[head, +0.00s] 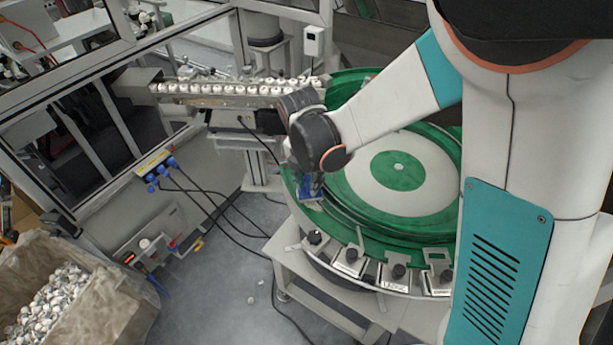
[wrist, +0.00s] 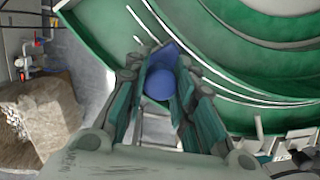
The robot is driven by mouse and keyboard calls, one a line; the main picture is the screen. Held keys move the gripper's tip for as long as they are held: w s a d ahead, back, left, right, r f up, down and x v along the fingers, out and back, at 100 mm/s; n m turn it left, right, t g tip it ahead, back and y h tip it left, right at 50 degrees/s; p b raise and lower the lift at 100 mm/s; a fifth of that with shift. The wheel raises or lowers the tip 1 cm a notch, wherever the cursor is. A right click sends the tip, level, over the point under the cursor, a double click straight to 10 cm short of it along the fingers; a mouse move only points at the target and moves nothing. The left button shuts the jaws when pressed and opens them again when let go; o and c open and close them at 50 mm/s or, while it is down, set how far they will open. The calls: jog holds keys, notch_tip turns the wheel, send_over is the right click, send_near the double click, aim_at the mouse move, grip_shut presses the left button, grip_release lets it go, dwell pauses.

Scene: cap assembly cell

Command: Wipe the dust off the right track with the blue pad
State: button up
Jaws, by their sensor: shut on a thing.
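My gripper (head: 315,182) is shut on the blue pad (head: 309,195), at the left rim of the green round feeder bowl (head: 437,192). In the wrist view the pad (wrist: 161,84) shows blue between my two fingers (wrist: 160,68), with the green bowl wall (wrist: 110,28) and its curved ledges just beyond. I cannot tell whether the pad touches the bowl. A straight track (head: 225,101) carrying a row of white caps runs left from the bowl's back. I cannot tell which surface is the right track, and no dust can be made out.
A bin (head: 95,310) of white caps stands at the lower left; its edge also shows in the wrist view (wrist: 45,110). Cables (head: 215,205) hang left of the bowl. The grey floor (head: 215,285) between is mostly clear.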

jog(key=shift+s+d+f+b, duration=0.1)
jog(key=shift+s+d, duration=0.15)
jog(key=shift+s, duration=0.25)
jog(key=shift+s+d+b, duration=0.15)
jog(key=shift+s+d, duration=0.1)
jog(key=shift+s, duration=0.25)
jog(key=shift+s+d+f+b, duration=0.1)
jog(key=shift+s+d, duration=0.15)
jog(key=shift+s, duration=0.25)
jog(key=shift+s+d+r, duration=0.1)
jog(key=shift+s+d, duration=0.35)
jog(key=shift+s, duration=0.35)
jog(key=shift+s+d+r, duration=0.1)
jog(key=shift+s+d, duration=0.35)
jog(key=shift+s, duration=0.35)
jog(key=shift+f+b, duration=0.2)
jog(key=shift+b, duration=0.1)
jog(key=shift+c, duration=0.5)
jog(key=shift+w+a+r+b, duration=0.1)
jog(key=shift+w+a+b, duration=0.15)
jog(key=shift+w+a, duration=0.6)
jog(key=shift+w+a+b, duration=0.2)
jog(key=shift+w+a, duration=0.1)
jog(key=shift+w, duration=1)
jog(key=shift+w+a+r+b, duration=0.1)
jog(key=shift+w+a+b, duration=0.15)
jog(key=shift+w+a, duration=0.6)
